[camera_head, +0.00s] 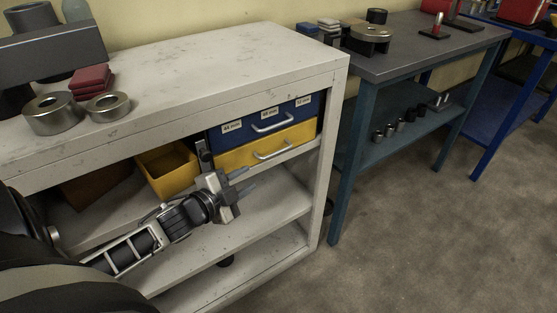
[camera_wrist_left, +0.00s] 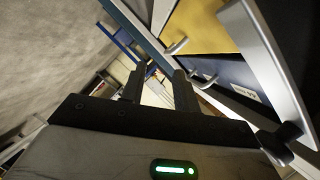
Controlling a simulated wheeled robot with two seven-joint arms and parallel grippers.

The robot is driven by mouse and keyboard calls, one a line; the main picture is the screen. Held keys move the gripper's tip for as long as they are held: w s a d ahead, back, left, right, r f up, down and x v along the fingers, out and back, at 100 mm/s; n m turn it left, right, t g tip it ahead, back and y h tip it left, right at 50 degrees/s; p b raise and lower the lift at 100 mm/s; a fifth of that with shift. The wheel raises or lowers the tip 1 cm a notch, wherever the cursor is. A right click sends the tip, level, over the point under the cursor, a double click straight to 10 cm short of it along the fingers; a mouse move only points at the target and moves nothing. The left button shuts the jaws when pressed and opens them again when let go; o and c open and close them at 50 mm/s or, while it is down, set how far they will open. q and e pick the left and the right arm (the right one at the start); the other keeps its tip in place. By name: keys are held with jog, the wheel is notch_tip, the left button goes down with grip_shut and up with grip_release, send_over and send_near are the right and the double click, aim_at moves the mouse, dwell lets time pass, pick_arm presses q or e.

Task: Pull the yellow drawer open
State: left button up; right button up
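The yellow drawer (camera_head: 232,160) sits under the blue drawer (camera_head: 228,138) in the white bench, and its front looks flush with the blue one. Its silver bar handle (camera_head: 272,150) is on the front. In the left wrist view the yellow drawer (camera_wrist_left: 205,25) and its handle (camera_wrist_left: 178,47) are at the top, right of the fingers. My left gripper (camera_head: 248,180) is in front of the bench, below and left of the yellow drawer's handle. Its two fingers (camera_wrist_left: 158,85) are apart with nothing between them, and they appear clear of the handle. My right gripper is not in view.
A yellow open bin (camera_head: 168,170) stands on the shelf left of the drawers. The white bench's lower shelf (camera_head: 265,208) lies beneath the gripper. Metal rings (camera_head: 53,113) and red blocks (camera_head: 91,79) are on top. Open floor (camera_head: 400,240) lies to the right.

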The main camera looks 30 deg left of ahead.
aim_at(278, 153)
pick_arm(q)
jog(key=x, duration=0.4)
jog(key=r+x, duration=0.1)
jog(key=x, duration=0.2)
jog(key=r+x, duration=0.1)
jog(key=x, duration=0.3)
jog(key=shift+w+r+b, duration=0.2)
jog(key=shift+w+b, duration=0.2)
jog(key=shift+w, duration=0.2)
jog(key=shift+w+d+f, duration=0.1)
jog(key=shift+w+f, duration=0.05)
jog(key=shift+w, duration=0.25)
grip_shut()
